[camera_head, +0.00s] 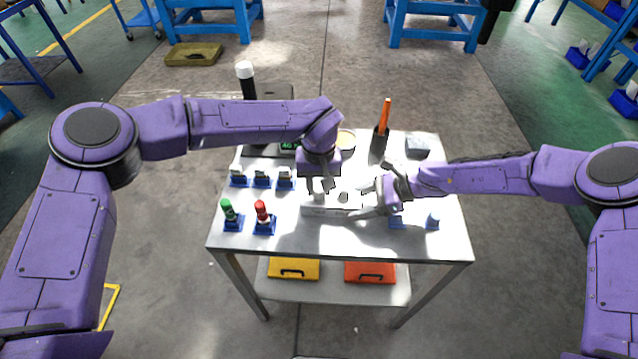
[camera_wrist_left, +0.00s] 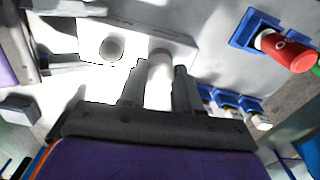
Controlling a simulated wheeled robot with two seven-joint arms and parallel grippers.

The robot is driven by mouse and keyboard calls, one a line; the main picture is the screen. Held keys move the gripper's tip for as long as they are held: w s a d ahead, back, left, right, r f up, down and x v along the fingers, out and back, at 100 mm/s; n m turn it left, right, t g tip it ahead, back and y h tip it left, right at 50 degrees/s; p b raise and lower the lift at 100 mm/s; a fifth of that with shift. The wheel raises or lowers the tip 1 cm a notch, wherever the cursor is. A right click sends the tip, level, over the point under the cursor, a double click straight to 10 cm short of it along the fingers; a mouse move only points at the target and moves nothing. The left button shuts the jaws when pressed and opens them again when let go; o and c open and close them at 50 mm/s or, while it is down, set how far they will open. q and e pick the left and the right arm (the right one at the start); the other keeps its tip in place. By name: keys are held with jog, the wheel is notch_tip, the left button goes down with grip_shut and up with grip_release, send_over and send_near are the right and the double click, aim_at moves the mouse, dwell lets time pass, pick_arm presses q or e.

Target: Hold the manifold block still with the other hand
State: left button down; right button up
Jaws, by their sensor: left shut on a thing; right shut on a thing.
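The pale manifold block (camera_head: 322,211) lies on the metal table, below my two hands in the head view. In the left wrist view its pale body (camera_wrist_left: 185,42) crosses the top, with a round dark-edged port (camera_wrist_left: 112,48). My left gripper (camera_head: 320,188) is over the block. Its fingers (camera_wrist_left: 160,88) are shut on a white cylindrical part (camera_wrist_left: 160,72) that stands at the block's edge. My right gripper (camera_head: 366,201) is at the block's right end, shut on the block. The exact contact of its fingers is washed out by glare.
A green-topped part (camera_head: 228,210) and a red-topped part (camera_head: 263,212) stand in blue holders at the front left. Several small blue holders (camera_head: 262,181) sit behind them. An orange-handled tool (camera_head: 383,122) stands in a dark cup at the back. The table's front edge is clear.

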pick_arm(q)
jog(key=m, duration=0.5)
jog(key=c, duration=0.7)
grip_release()
jog(key=shift+c, duration=0.8)
